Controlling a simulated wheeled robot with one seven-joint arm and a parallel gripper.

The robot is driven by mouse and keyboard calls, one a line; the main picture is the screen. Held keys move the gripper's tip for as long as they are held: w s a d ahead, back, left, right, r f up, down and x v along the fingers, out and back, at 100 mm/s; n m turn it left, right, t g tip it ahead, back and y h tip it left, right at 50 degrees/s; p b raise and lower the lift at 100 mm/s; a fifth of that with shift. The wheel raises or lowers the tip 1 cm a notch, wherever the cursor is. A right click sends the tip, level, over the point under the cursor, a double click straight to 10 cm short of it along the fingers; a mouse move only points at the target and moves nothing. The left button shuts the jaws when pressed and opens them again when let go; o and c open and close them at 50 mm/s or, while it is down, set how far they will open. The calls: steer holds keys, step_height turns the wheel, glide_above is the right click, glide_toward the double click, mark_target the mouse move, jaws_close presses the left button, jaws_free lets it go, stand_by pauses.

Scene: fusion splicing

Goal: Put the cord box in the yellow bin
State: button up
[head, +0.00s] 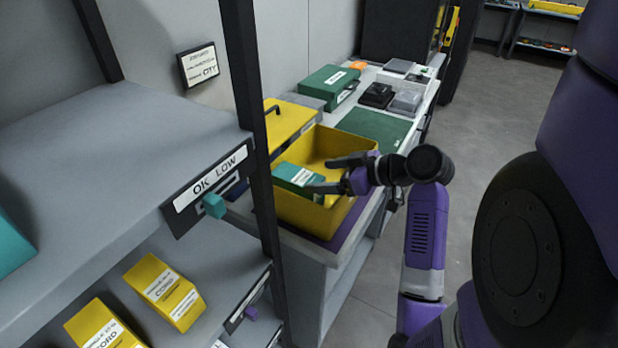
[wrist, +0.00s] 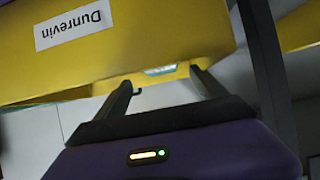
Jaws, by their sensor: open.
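The yellow bin (head: 347,142) stands open on the bench in the head view, and its labelled wall (wrist: 150,40) fills the top of the wrist view. A teal box (head: 297,175) with a white label lies inside the bin; its print is too small to read. My gripper (head: 320,176) is open at the bin, its fingers spread beside the teal box and holding nothing I can see. In the wrist view a small teal-and-white patch shows beyond the fingertips (wrist: 162,78). Two yellow boxes marked CORD, one (head: 165,290) and another (head: 103,326), sit on the lower left shelf.
A shelf rack with a dark upright post (head: 252,110) stands close left of the bin. A yellow case (head: 287,121), a green case (head: 327,86), a green mat (head: 373,134) and small devices occupy the bench behind. Open floor (head: 478,110) lies to the right.

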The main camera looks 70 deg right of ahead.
steer(key=shift+v, duration=1.65)
